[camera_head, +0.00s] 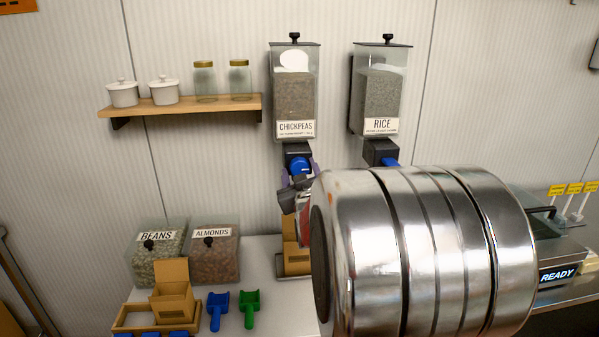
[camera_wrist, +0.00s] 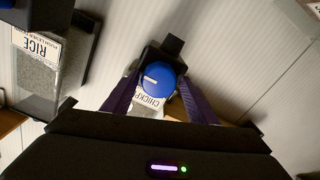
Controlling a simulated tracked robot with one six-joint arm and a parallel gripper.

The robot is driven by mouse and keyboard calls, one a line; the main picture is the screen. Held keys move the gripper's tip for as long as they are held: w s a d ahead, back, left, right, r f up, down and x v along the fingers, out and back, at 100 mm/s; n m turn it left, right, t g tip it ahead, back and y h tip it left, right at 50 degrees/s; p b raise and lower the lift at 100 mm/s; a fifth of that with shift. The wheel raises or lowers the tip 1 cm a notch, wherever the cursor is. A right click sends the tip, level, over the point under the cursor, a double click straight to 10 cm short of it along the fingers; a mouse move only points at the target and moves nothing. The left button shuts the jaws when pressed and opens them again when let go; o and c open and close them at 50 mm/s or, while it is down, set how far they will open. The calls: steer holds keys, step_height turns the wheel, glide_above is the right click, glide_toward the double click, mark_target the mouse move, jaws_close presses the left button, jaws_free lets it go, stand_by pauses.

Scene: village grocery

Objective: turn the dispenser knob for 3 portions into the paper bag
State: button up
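The chickpeas dispenser (camera_head: 295,100) hangs on the wall with a blue knob (camera_head: 299,165) below its label. In the wrist view, the blue knob (camera_wrist: 160,84) lies between the purple fingers of my gripper (camera_wrist: 160,80), its white mark pointing left. The fingers sit close at both sides of the knob; whether they press on it is unclear. In the head view, my gripper (camera_head: 300,172) is at the knob. A brown paper bag (camera_head: 291,258) stands on the counter below this dispenser, partly hidden by my arm; its contents are not visible.
A rice dispenser (camera_head: 379,103) with its own blue knob is to the right. Bins of beans (camera_head: 158,265) and almonds (camera_head: 214,262), a wooden tray (camera_head: 127,318) with another brown bag, and blue and green scoops are at lower left. My arm hides the counter's middle.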

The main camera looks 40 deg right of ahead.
steer(key=shift+a, duration=0.1)
steer(key=c, duration=0.8)
steer(key=shift+m, duration=0.4)
steer(key=m, duration=1.6)
steer(key=shift+f+m, duration=0.1)
steer(key=shift+m, duration=0.3)
